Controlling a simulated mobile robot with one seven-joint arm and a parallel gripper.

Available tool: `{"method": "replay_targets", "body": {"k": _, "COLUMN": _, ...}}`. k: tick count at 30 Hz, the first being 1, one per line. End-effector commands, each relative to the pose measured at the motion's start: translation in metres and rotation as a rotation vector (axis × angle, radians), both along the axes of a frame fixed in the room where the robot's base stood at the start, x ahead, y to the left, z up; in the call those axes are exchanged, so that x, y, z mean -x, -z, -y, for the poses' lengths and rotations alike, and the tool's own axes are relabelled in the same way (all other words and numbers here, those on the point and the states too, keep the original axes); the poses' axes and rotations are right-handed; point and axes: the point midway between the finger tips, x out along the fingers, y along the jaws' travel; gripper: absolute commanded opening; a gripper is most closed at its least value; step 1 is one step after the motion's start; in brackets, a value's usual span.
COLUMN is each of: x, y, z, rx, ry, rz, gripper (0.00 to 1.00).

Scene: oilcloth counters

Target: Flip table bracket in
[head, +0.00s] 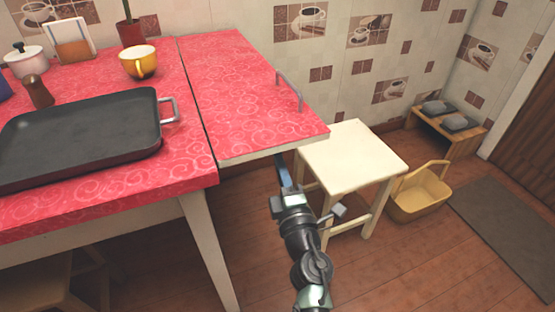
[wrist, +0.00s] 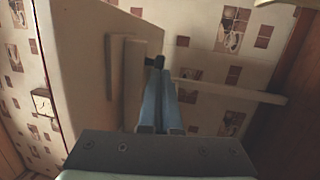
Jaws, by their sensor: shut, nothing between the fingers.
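The red-patterned table leaf (head: 245,90) is raised level beside the main tabletop, with a metal handle on top. Its bracket is hidden in the head view. My gripper (head: 281,168) reaches under the leaf's front right edge. In the wrist view, its blue fingers (wrist: 160,100) are together with nothing between them. Their tips are by a dark fitting and a pale block (wrist: 134,82) on a large pale panel, which appears to be the leaf's underside. A pale bar (wrist: 232,91) extends right from near the fitting; it may be the bracket. Contact is unclear.
A cream stool (head: 352,158) stands just right of my arm, with a yellow basket (head: 420,198) beyond it. A black tray (head: 80,140), a yellow cup (head: 138,66) and a pot (head: 25,62) are on the main tabletop (head: 185,178).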

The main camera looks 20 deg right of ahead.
Motion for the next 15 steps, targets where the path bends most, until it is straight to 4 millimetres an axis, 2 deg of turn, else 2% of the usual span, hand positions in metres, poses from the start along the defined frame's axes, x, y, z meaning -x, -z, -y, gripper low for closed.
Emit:
{"method": "replay_targets", "body": {"k": 6, "x": -0.018, "y": -0.002, "z": 0.002, "rx": -0.001, "ry": -0.001, "rz": 0.000, "gripper": 0.00}}
{"method": "replay_targets", "body": {"k": 15, "x": -0.021, "y": -0.004, "z": 0.002, "rx": -0.001, "ry": 0.000, "rz": 0.000, "gripper": 0.00}}
